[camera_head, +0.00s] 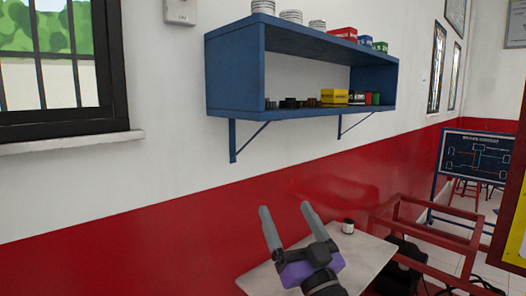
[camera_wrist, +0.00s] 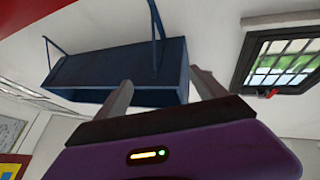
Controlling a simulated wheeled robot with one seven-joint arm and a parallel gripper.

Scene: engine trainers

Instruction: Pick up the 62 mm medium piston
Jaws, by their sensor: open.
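My gripper (camera_head: 284,207) is open and empty, with its two grey fingers pointing up in front of the red lower wall. In the wrist view my gripper (camera_wrist: 160,76) points toward the underside of the blue shelf, with nothing between the fingers.
A red metal frame (camera_head: 425,232) stands right of the table. A barred window (camera_head: 55,70) is at left.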

